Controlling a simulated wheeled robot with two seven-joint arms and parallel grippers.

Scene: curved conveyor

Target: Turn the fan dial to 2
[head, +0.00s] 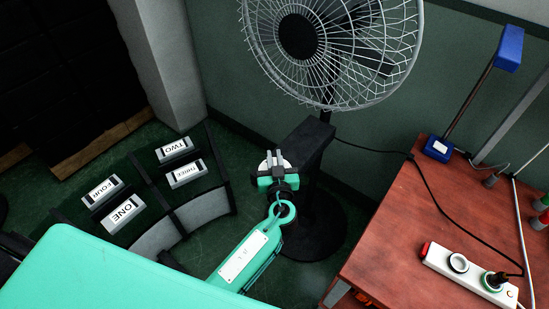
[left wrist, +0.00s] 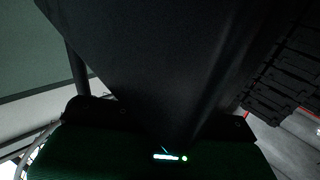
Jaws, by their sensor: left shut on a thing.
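The standing fan (head: 330,45) has a white wire cage and a black post with a round black base. Its black control box (head: 310,142) sits below the cage. A pale round dial face (head: 266,163) shows on the side of the box towards me, partly hidden by my left gripper (head: 272,168). That gripper is shut on the dial's knob, which its fingers cover. The dial's numbers and its setting cannot be read. In the left wrist view a dark surface fills most of the picture, too dark to make out the knob. My right gripper is not in view.
A curved conveyor (head: 148,190) at left carries boxes labelled ONE, TWO, THREE and FOUR. A reddish wooden table (head: 400,265) at right holds a white power strip (head: 470,270) and a blue-headed lamp (head: 509,48). Green floor lies between them.

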